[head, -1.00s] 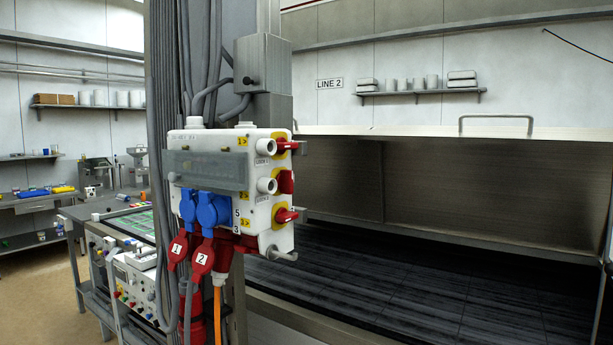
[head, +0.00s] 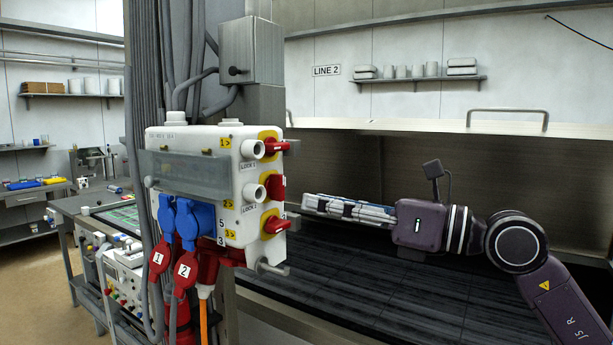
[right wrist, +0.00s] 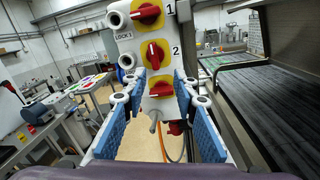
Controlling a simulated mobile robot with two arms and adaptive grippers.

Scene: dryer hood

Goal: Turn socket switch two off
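The white socket box (head: 190,140) hangs on the column with red rotary switches on yellow plates down its right side. Switch two (head: 276,187) is the middle one; in the right wrist view it (right wrist: 153,54) sits beside the "2", its handle roughly upright. Switch one (right wrist: 147,13) above and the bottom switch (right wrist: 162,88) have handles lying nearly sideways. My right gripper (head: 306,204) points left at the switch side, apart from it. Its blue-padded fingers (right wrist: 158,100) are spread and empty, around the bottom switch's place in the wrist view. My left gripper is not in view.
Blue plugs (head: 212,218) and red numbered plugs (head: 185,272) hang under the box with cables. A grey peg (head: 272,268) juts out at the box's lower right. The dark hood bed (head: 370,285) lies right of it; a bench (head: 75,215) with equipment stands left.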

